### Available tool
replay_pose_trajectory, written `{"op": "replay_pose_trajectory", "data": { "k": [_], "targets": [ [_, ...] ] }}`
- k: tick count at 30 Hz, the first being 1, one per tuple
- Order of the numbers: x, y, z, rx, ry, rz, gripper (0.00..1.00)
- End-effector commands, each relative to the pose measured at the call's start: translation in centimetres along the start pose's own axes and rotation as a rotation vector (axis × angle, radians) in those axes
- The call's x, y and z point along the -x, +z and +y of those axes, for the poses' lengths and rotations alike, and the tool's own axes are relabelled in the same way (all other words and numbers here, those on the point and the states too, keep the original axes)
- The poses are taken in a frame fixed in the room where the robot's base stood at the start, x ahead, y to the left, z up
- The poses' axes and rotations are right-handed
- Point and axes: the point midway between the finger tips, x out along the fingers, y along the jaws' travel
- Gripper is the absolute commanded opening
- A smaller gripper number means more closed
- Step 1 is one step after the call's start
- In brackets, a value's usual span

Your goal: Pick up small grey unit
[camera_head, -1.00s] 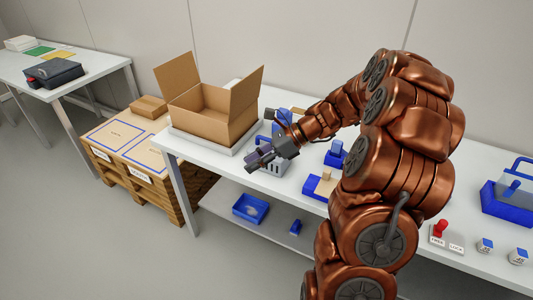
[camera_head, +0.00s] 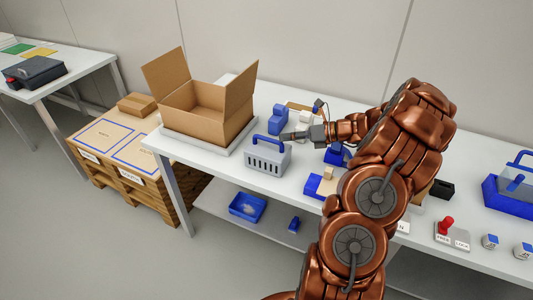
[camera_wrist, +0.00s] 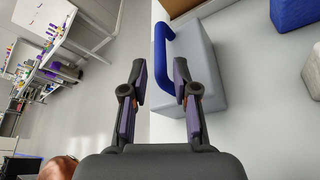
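The small grey unit (camera_head: 267,160) is a grey box with dark slots in its front and a blue handle (camera_head: 268,141) on top. It stands upright on the white table, right of the open carton. In the wrist view the grey unit (camera_wrist: 208,68) is partly behind the right finger, and its blue handle (camera_wrist: 160,50) lies just ahead of the gap between the fingers. My gripper (camera_head: 287,136) is beside the handle's right end in the head view. In the wrist view my gripper (camera_wrist: 160,78) is open with nothing between its fingers. I cannot tell whether it touches the handle.
An open carton (camera_head: 207,103) stands on a pale platform to the left. A blue block (camera_head: 278,118) stands behind the unit. Blue fixtures (camera_head: 320,186) are to the right, with a blue tray (camera_head: 507,205) farther right. A blue bin (camera_head: 248,208) is on the lower shelf.

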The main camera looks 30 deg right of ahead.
Motion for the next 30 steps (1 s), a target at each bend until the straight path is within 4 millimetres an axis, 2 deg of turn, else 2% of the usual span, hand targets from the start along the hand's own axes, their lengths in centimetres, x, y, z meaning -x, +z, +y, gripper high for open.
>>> {"op": "replay_pose_trajectory", "data": {
  "k": [16,21,27,30],
  "targets": [
    [-6.2,0.1,0.0,0.000,0.004,0.003,0.29],
    [-7.0,0.1,-0.1,0.002,0.001,0.000,0.29],
    [-7.0,0.0,-0.1,0.002,0.001,0.000,0.29],
    [-7.0,0.0,-0.1,0.002,0.001,0.000,0.18]
  ]
}}
